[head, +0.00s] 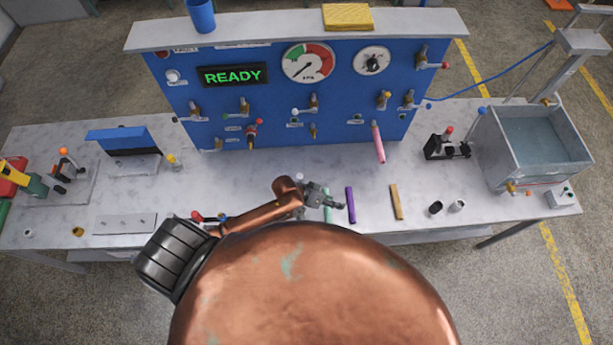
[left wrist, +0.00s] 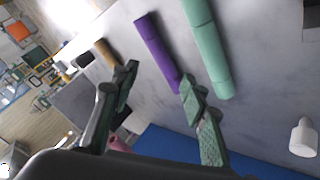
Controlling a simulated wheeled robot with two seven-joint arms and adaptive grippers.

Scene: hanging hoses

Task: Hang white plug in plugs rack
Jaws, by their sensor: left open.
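My left gripper (head: 325,198) is over the middle of the table in the head view, beside the purple hose piece (head: 350,205). In the left wrist view its two green fingers (left wrist: 160,90) are apart, with nothing held between them. A white plug-like piece (left wrist: 304,138) shows at the right edge of that view, well apart from the fingers. My right gripper is not in view.
A pale green hose piece (left wrist: 208,50) lies near the purple one. A tan piece (head: 396,202) lies to the right. The blue panel (head: 290,85) with valves and a hanging pink hose (head: 377,142) stands behind. A water tank (head: 540,150) stands at right.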

